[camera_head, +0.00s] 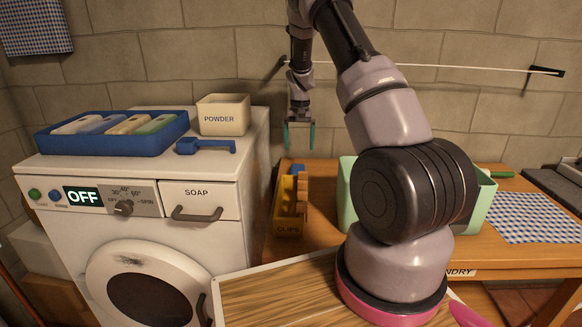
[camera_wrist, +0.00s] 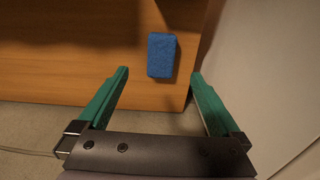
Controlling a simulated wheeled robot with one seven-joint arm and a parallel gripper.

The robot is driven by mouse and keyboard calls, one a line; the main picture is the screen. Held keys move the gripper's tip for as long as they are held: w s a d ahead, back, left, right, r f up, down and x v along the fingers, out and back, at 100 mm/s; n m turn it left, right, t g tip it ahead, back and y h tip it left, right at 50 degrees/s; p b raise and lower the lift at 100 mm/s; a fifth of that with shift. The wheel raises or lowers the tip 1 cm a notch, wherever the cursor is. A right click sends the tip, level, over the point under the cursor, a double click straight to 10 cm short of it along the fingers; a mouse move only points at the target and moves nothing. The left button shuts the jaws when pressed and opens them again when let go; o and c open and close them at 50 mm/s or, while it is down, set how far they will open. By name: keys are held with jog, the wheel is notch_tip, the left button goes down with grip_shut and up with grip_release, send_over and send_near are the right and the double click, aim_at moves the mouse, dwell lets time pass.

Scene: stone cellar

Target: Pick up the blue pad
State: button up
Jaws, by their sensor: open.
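The blue pad (camera_wrist: 161,55) lies flat on the wooden table, close to the table's edge in the wrist view. A small blue patch that looks like it (camera_head: 297,168) shows in the head view behind the clips box. My gripper (camera_head: 299,136) hangs pointing down above the far left part of the table. In the wrist view its green fingers (camera_wrist: 160,74) are open and empty. The pad appears just beyond and between the fingertips, apart from them.
The clips box (camera_head: 289,230) stands in front of the pad. The washing machine (camera_head: 140,215) rises to the left, with a blue tray (camera_head: 110,146), a powder box (camera_head: 223,115) and a blue scoop (camera_head: 205,147) on top. A pale green bin (camera_head: 486,205) stands right.

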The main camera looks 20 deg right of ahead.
send_over(298, 169)
notch_tip(298, 169, down, 6)
jog(key=shift+w+d, duration=0.1)
jog(key=shift+w, duration=0.05)
jog(key=shift+w+f, duration=0.1)
jog(key=shift+f, duration=2.85)
jog(key=c, duration=1.3)
jog(key=shift+c, duration=0.3)
jog(key=shift+r, duration=0.15)
jog(key=shift+r, duration=0.25)
notch_tip(298, 169, up, 11)
jog(key=s+a, duration=0.1)
jog(key=s, duration=0.5)
jog(key=s+a, duration=0.2)
jog(key=s, duration=0.5)
jog(key=s+a, duration=0.1)
jog(key=s, duration=0.5)
jog(key=shift+s+a+f, duration=0.1)
jog(key=shift+s+a, duration=0.1)
jog(key=shift+s, duration=0.1)
